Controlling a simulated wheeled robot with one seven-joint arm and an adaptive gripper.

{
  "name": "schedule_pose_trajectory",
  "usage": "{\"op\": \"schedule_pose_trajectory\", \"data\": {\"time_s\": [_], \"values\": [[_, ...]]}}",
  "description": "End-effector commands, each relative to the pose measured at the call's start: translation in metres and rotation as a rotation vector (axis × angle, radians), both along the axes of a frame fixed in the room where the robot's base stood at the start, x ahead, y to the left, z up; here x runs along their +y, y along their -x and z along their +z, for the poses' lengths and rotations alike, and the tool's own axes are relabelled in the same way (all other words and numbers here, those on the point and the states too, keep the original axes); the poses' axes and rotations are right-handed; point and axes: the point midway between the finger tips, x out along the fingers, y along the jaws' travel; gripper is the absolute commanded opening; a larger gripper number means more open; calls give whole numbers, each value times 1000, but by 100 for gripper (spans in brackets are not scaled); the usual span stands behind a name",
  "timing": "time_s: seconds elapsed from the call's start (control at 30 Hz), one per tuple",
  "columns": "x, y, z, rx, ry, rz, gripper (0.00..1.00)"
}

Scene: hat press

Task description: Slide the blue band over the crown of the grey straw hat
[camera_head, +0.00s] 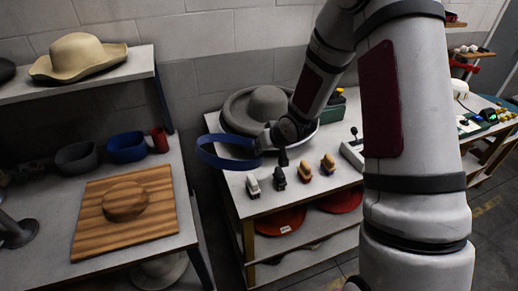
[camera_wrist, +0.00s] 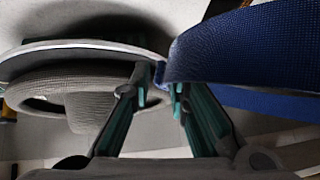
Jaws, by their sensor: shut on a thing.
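The blue band (camera_head: 228,164) is a wide open loop, held out level to the left of my gripper (camera_head: 262,146). My gripper is shut on one side of the band's wall; in the wrist view the blue band (camera_wrist: 245,45) runs off to the right from between the fingertips (camera_wrist: 160,82). The grey straw hat (camera_head: 268,102) rests crown up on a round, light-edged base on the middle table, just behind and right of the band. The hat also shows at the left of the wrist view (camera_wrist: 85,95). The band is apart from the crown. My wrist hides part of the hat's front right.
Several small brushes (camera_head: 305,172) stand along the table's front, close to my gripper. The left bench holds a wooden board (camera_head: 85,228), a grey band (camera_head: 77,157) and another blue band (camera_head: 126,148). A tan hat (camera_head: 77,56) sits on the shelf.

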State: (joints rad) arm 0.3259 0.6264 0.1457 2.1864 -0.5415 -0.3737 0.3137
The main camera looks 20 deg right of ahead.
Motion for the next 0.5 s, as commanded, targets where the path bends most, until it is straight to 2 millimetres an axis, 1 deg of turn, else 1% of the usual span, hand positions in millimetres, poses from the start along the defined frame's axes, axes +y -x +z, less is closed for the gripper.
{"op": "schedule_pose_trajectory", "data": {"time_s": [0.03,0.17,0.33,0.5], "values": [[1,-7,-1,-7,11,-3,0],[-1,-15,-1,-19,26,-12,0],[-1,-21,-1,-27,38,-10,0],[-1,-22,-1,-30,41,-10,0]]}}
